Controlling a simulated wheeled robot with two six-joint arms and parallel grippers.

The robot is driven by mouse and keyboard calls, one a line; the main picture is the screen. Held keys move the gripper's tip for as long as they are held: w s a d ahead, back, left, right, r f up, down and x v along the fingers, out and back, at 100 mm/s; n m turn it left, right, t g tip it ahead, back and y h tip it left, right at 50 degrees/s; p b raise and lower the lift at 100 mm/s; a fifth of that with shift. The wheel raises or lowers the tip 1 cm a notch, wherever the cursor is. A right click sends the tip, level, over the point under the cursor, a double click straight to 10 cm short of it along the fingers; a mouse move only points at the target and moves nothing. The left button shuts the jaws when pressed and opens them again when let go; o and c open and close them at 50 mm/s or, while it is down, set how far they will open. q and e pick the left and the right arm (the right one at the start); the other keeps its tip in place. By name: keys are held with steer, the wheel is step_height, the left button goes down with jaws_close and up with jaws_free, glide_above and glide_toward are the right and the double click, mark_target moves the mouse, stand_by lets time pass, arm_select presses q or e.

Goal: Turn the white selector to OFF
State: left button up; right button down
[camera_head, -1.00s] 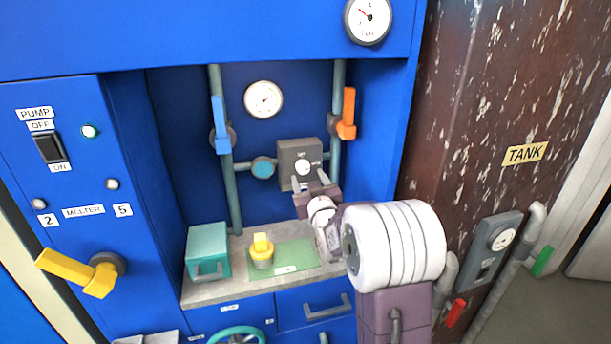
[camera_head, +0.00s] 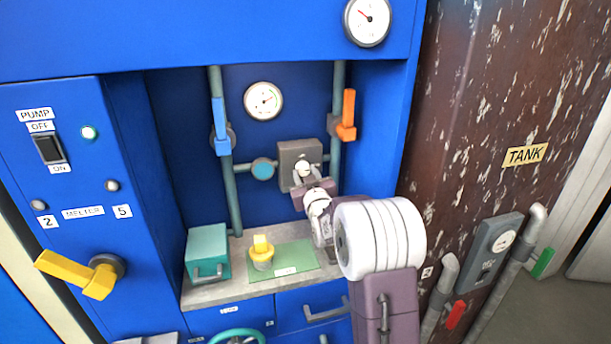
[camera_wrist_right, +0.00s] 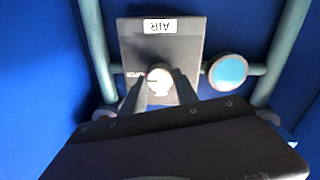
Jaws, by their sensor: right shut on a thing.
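The white selector (camera_head: 304,168) is a small round knob on the front of a grey box (camera_head: 288,152) on the back wall of the blue recess. In the right wrist view the selector (camera_wrist_right: 160,80) shows a dark line pointing left, toward small lettering too small to read surely. The box there (camera_wrist_right: 185,50) carries an upside-down AIR label. My right gripper (camera_head: 306,177) is shut on the selector, one finger on each side of it, as the right wrist view also shows (camera_wrist_right: 161,86). My left gripper is not in view.
Pipes flank the box, with a blue lever (camera_head: 220,125) at left and an orange lever (camera_head: 348,115) at right. Below, a shelf holds a teal box (camera_head: 208,253) and a yellow-topped cup (camera_head: 262,254) on a green mat (camera_head: 296,258).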

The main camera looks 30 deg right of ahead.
steer(key=n+b, duration=0.3)
steer(key=n, duration=0.1)
steer(key=shift+f, duration=0.25)
steer(key=n+b, duration=0.4)
steer(key=shift+n+t, duration=0.3)
steer(key=n+b, duration=0.4)
steer(key=n, duration=0.1)
steer(key=shift+d+n+b, duration=0.1)
steer(key=shift+n+b, duration=0.2)
steer(key=shift+n, duration=0.1)
steer(key=shift+r+n+y+b, duration=0.1)
steer(key=shift+n+y+b, duration=0.2)
steer(key=shift+n+b, duration=1.45)
steer(key=shift+r+n+t, duration=0.1)
steer(key=shift+n+t, duration=0.2)
steer(key=shift+n, duration=0.15)
steer(key=c, duration=0.9)
jaws_free()
steer(key=shift+c, duration=0.2)
steer(key=shift+s, duration=0.1)
